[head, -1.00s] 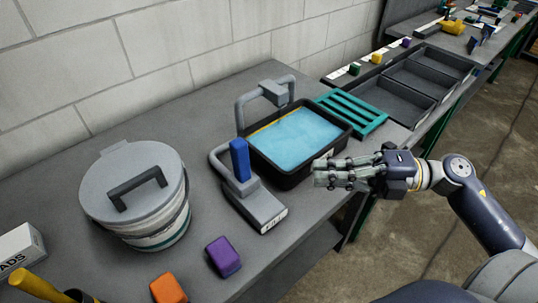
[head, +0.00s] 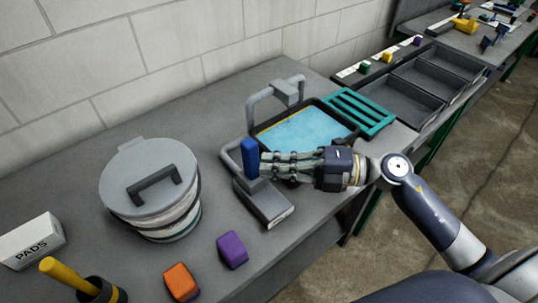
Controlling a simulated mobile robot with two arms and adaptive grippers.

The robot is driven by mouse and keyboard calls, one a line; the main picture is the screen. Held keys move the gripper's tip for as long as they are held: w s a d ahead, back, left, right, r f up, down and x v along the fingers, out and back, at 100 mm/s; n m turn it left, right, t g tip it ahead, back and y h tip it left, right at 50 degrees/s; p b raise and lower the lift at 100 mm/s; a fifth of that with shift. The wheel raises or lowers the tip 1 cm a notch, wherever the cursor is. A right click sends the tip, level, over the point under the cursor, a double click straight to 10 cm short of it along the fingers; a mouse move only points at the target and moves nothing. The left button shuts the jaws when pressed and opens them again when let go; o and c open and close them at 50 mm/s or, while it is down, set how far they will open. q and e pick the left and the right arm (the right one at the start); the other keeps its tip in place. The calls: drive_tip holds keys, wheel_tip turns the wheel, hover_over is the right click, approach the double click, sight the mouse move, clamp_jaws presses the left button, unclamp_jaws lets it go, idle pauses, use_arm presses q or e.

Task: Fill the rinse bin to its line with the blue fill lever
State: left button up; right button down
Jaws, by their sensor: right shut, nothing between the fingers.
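The rinse bin (head: 326,123) is a black tub holding light blue water, with a yellow line showing along its left inner wall. A grey pipe spout (head: 288,93) arches over its back left side. The blue fill lever (head: 250,157) stands upright on a grey base (head: 265,204) at the bin's left front. My right gripper (head: 264,163) is shut and empty. Its fingertips are at the lever's right side, touching or very close; I cannot tell which. It hides the front of the bin. My left gripper is not in view.
A teal slatted rack (head: 357,111) adjoins the bin's right side. A lidded grey bucket (head: 152,187), purple block (head: 232,250), orange block (head: 181,281), pads box (head: 32,241) and yellow-handled tool (head: 68,275) stand left and front. Empty dark trays (head: 402,100) lie farther right.

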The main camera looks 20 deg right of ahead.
sight(256, 142)
drive_tip(key=shift+w+a, duration=0.25)
drive_tip(key=shift+w, duration=0.5)
drive_tip(key=w+p, duration=0.1)
drive_tip(key=p, duration=0.3)
drive_tip(key=w+a+r+m+h+p, duration=0.1)
drive_tip(key=w+p, duration=0.1)
drive_tip(key=p, duration=0.2)
drive_tip(key=shift+r+m+g, duration=0.2)
drive_tip(key=shift+m+g, duration=0.1)
drive_tip(key=shift+g, duration=0.1)
drive_tip(key=shift+w+a+f, duration=0.2)
drive_tip(key=shift+w+a, duration=0.05)
drive_tip(key=shift+w, duration=0.5)
drive_tip(key=shift+s+d+r+p, duration=0.1)
drive_tip(key=shift+r+p, duration=0.05)
drive_tip(key=shift+p, duration=0.2)
